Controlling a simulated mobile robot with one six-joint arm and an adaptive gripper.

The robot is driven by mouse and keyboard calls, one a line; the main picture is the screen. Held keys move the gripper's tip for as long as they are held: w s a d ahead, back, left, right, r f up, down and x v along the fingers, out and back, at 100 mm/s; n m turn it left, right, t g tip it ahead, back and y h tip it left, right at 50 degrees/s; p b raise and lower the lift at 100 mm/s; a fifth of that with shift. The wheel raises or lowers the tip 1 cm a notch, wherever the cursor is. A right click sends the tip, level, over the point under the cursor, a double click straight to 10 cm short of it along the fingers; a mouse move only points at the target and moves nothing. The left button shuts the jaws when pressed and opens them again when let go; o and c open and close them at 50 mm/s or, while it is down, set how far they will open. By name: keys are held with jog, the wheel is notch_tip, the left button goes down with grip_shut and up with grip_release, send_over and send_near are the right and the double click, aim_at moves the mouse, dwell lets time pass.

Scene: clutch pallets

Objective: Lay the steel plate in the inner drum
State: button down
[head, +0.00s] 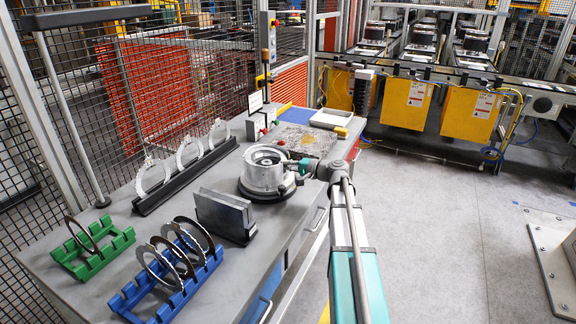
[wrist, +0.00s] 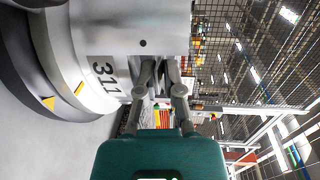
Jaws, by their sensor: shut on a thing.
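The drum (head: 264,178) is a round silver housing on a dark round base on the bench. Its open top faces up, with rings and a dark centre inside. My gripper (head: 296,166) is at the drum's right side, near its rim. In the wrist view the drum wall (wrist: 103,40) bears the number 311, and my gripper (wrist: 160,62) has its fingertips close together against or just in front of that wall. The gripper is shut on a thin thing, apparently the steel plate. The plate cannot be made out clearly, and its seat in the drum is hidden.
Bright rings (head: 188,152) stand in a black rack (head: 186,178). Dark rings (head: 160,262) stand in a blue rack (head: 172,297), and one in a green rack (head: 94,262).

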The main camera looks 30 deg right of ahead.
jog(key=shift+f, duration=0.1)
dwell(0.3)
jog(key=c, duration=0.7)
grip_release()
jog(key=shift+f+b, duration=0.25)
jog(key=shift+b, duration=0.05)
jog(key=v, duration=0.6)
jog(key=shift+p, duration=0.35)
jog(key=shift+r, duration=0.1)
